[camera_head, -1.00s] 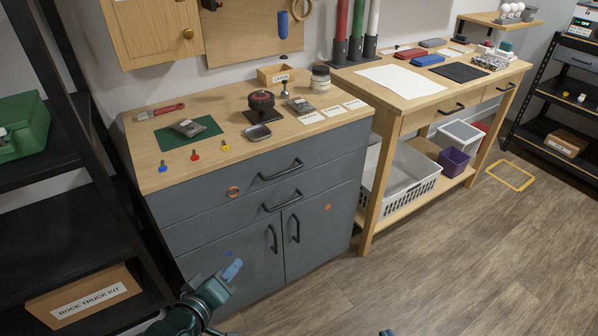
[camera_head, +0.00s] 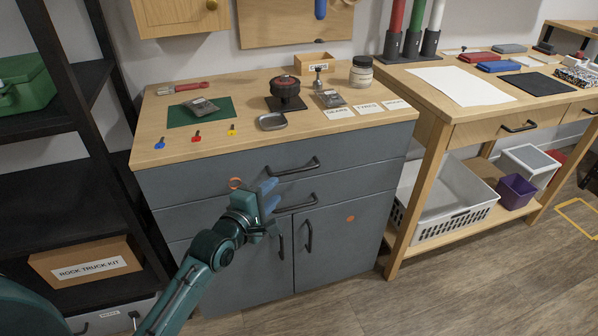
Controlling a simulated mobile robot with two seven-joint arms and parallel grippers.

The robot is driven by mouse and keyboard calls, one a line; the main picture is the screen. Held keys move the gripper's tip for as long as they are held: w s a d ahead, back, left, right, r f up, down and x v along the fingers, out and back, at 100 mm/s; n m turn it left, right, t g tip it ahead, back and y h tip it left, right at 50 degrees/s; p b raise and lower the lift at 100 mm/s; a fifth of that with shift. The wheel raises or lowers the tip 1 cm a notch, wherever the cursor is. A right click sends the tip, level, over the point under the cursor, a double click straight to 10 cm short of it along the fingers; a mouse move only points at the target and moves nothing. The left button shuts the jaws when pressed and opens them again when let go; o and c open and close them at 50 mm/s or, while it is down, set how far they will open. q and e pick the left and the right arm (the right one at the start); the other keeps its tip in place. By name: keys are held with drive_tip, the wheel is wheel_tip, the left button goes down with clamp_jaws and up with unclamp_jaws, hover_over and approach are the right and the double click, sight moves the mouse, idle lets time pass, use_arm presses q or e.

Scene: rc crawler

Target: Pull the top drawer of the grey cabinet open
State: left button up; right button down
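The grey cabinet (camera_head: 345,235) stands in the middle under a wooden top. Its top drawer (camera_head: 215,174) looks shut, front flush with the rest. The top drawer's dark bar handle (camera_head: 293,169) is fully visible. My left gripper (camera_head: 270,196) is in front of the drawers, just below and left of that handle in the picture. Its two blue fingers look spread, with nothing seen between them. Whether it touches the cabinet I cannot tell. It covers part of the second drawer and the left end of that drawer's handle (camera_head: 297,204). My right gripper is not in view.
Small parts, a green mat (camera_head: 215,116) and a metal tray (camera_head: 271,122) lie on the cabinet top. A black shelf (camera_head: 55,205) stands close on the left. A wooden workbench (camera_head: 470,112) with a white basket (camera_head: 450,215) stands on the right. Floor in front is clear.

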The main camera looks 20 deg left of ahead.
sight(294, 172)
use_arm(q)
drive_tip(key=b+x, duration=0.2)
drive_tip(key=x, duration=0.9)
drive_tip(key=shift+w, duration=0.35)
clamp_jaws()
